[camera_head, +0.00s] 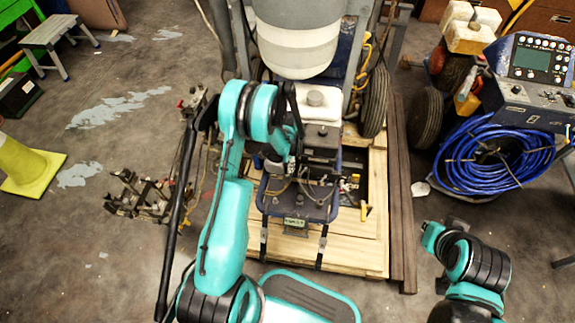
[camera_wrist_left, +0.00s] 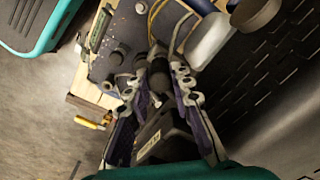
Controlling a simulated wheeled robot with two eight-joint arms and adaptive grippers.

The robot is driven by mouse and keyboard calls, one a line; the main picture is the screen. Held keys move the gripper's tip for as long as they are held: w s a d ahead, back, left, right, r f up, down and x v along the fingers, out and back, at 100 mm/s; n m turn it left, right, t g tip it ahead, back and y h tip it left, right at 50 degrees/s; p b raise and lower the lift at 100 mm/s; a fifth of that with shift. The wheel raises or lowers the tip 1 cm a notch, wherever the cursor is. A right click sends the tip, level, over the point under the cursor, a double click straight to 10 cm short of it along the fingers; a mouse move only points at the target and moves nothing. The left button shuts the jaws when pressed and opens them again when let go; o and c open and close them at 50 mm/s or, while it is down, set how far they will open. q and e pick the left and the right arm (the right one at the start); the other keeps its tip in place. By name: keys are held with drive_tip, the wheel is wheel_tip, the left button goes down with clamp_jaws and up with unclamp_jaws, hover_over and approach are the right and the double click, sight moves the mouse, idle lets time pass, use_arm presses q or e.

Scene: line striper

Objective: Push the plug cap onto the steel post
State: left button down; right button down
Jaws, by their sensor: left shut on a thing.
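In the left wrist view my left gripper (camera_wrist_left: 158,82) has its two fingers closed in on a dark, rounded piece, which looks like the plug cap (camera_wrist_left: 158,70). A small pale metal piece (camera_wrist_left: 155,100) shows between the fingers; I cannot tell whether it is the steel post. Other dark knobs (camera_wrist_left: 121,54) are close beside the fingertips. In the head view my left wrist hangs over the engine (camera_head: 321,145) of the line striper, and its fingertips are mostly hidden. I cannot make out the post or whether the cap touches it. My right gripper is not visible.
The striper stands on a wooden pallet (camera_head: 375,255), with a white tank (camera_head: 300,48) above the engine. A blue hose coil (camera_head: 500,150) and control panel (camera_head: 540,60) stand at right. A yellow cone (camera_head: 25,165) is at left.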

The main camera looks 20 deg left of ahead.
use_arm(q)
drive_tip(key=shift+r, duration=0.3)
drive_tip(key=shift+r+p, duration=1.05)
drive_tip(key=shift+r, duration=0.9)
drive_tip(key=shift+a+f, duration=0.1)
drive_tip(key=shift+f, duration=0.05)
